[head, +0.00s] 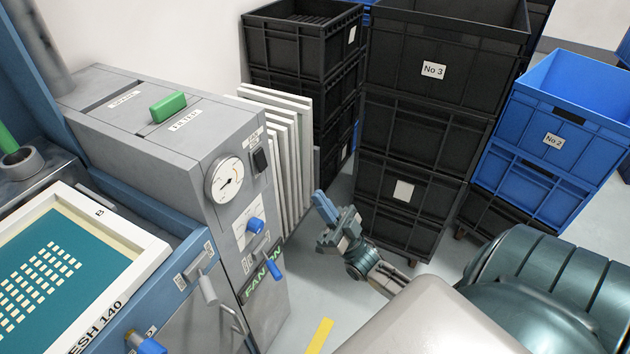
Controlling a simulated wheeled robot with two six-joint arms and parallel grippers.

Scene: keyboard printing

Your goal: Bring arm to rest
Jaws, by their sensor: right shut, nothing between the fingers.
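My right gripper (324,212) hangs in the free space between the grey machine cabinet and the stacked black crates. Its blue-tipped fingers are shut with nothing between them. My right arm comes in from the lower right, and its large links cover the lower right of the head view. My left gripper does not show.
The grey cabinet (262,328) carries a gauge, a switch and blue handles. White panels (280,135) lean behind it. Black crates (410,135) and blue crates (548,190) stand stacked beyond. A framed screen (137,262) lies lower left. Some floor (355,290) is clear.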

